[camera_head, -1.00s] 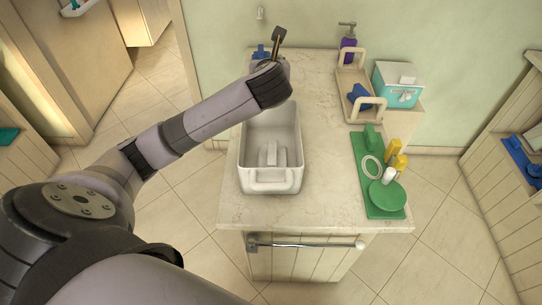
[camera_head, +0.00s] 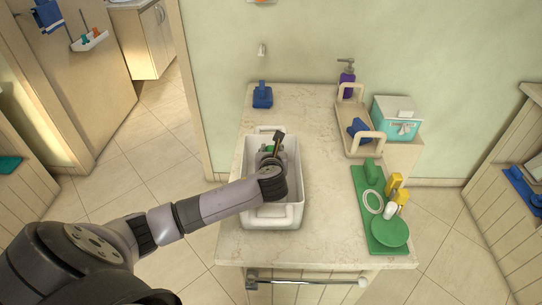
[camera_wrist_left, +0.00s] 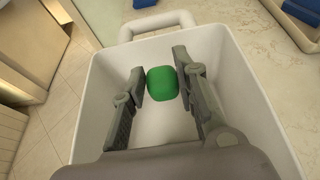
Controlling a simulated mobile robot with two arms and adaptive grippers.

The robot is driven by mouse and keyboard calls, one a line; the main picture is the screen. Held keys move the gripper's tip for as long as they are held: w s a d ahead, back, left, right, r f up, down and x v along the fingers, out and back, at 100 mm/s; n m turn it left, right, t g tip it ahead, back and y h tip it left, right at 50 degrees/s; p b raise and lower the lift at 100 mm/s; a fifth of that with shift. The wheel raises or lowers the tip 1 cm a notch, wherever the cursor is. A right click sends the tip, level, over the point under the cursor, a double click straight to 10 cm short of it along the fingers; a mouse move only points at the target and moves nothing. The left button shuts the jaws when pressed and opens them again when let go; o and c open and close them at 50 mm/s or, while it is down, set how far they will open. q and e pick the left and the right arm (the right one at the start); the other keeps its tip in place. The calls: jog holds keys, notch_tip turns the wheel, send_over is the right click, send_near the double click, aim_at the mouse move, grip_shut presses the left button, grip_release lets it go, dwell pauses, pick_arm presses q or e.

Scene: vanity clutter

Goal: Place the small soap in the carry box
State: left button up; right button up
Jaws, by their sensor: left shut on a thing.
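The small soap is a green rounded block (camera_wrist_left: 162,83), held between the two fingers of my left gripper (camera_wrist_left: 170,84) in the left wrist view. The carry box appears to be the white open box with end handles (camera_head: 257,222) on the counter; its rim also shows in the left wrist view (camera_wrist_left: 85,108). My left gripper (camera_head: 270,148) is shut on the soap, over or within the box opening. A bit of the green soap (camera_head: 267,149) shows in the head view. The gap from soap to box floor cannot be told. My right gripper is not in view.
A blue item (camera_head: 262,97) sits behind the box. To the right are a wooden caddy (camera_head: 354,145) with a purple bottle (camera_head: 346,85) behind it, a teal box (camera_head: 397,121), and a green mat (camera_head: 371,238) with several items. Counter between box and mat is clear.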

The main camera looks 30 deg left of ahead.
pick_arm(q)
notch_tip(320, 180, down, 3)
jog(key=shift+r, duration=0.2)
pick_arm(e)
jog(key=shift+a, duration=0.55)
pick_arm(q)
jog(key=shift+f, duration=0.25)
